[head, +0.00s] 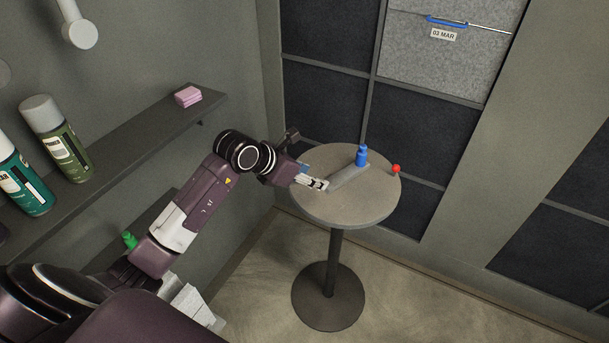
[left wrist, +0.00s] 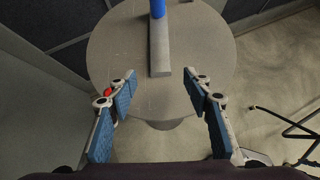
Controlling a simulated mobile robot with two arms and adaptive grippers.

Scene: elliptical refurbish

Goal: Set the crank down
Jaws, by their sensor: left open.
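The crank is a grey flat bar (head: 347,178) with an upright blue handle (head: 361,156) at its far end. It lies on the round table (head: 368,205). In the left wrist view, the bar (left wrist: 160,48) runs up the middle of the tabletop, with the blue handle (left wrist: 158,8) cut by the top edge. My left gripper (head: 314,183) is over the table's left side, by the bar's near end. Its blue-padded fingers (left wrist: 160,88) are wide apart and empty, one to each side of the bar's line. My right gripper is not in view.
A small red knob (head: 396,169) is at the table's right edge. A wall shelf (head: 120,150) on the left holds spray cans (head: 55,140) and pink blocks (head: 187,96). A dated panel (head: 440,50) hangs at the back.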

